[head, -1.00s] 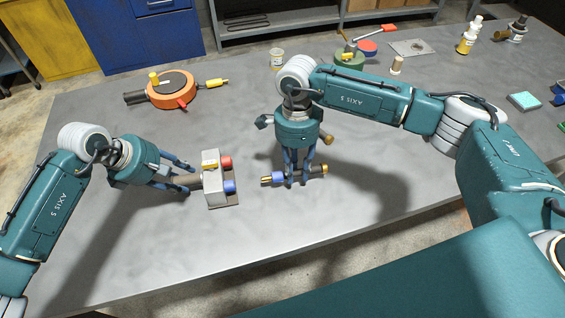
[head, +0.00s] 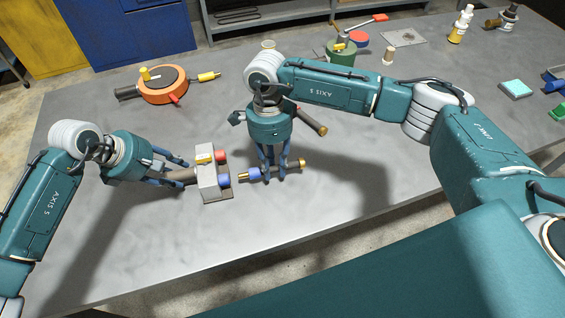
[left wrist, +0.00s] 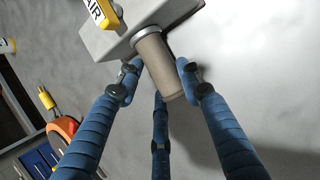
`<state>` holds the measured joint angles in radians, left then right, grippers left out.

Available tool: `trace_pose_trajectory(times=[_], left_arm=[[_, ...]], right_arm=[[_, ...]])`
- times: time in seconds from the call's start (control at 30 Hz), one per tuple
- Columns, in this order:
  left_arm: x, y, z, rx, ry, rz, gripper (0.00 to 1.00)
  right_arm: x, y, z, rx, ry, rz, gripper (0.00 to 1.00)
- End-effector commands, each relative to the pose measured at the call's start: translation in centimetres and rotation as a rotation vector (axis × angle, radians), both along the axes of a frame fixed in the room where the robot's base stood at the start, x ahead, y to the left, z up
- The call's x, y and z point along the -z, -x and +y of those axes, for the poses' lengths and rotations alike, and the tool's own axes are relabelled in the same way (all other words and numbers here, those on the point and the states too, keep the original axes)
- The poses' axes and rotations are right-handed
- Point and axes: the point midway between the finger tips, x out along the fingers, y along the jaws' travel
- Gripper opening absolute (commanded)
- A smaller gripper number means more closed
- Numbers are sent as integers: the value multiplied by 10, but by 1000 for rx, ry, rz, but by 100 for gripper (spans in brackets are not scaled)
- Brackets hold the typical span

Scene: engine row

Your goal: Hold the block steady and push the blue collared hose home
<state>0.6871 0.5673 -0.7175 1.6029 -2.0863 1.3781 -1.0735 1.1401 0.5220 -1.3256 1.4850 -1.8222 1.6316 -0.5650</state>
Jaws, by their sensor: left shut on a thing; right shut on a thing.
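The grey block (head: 209,186) stands on the table with a red port (head: 222,156) and a blue port (head: 224,180) on its right face. My left gripper (head: 184,172) is shut on the tan round stub (head: 187,174) on the block's left side. In the left wrist view, the fingers (left wrist: 160,82) lie around the stub (left wrist: 158,65). My right gripper (head: 274,178) is shut on the blue collared hose (head: 290,166), held roughly level. Its blue collar (head: 255,172) and brass tip (head: 243,176) point left at the blue port, a small gap apart.
A brown rod (head: 311,122) lies behind my right gripper. An orange round device (head: 164,86) sits at the back left, and a green device (head: 341,53) stands at the back. Bottles and small parts are at the far right. The table front is clear.

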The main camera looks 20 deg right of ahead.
Motion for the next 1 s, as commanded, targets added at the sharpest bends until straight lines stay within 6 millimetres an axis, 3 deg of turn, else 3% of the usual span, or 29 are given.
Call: trace_pose_trajectory(times=[0.27,1.0], left_arm=[[-2,-1,-1,0,2,-3,0],[-1,-1,-1,0,2,-3,0]], right_arm=[[0,-1,10,0,1,0,0],[-1,0,11,0,-2,12,0]])
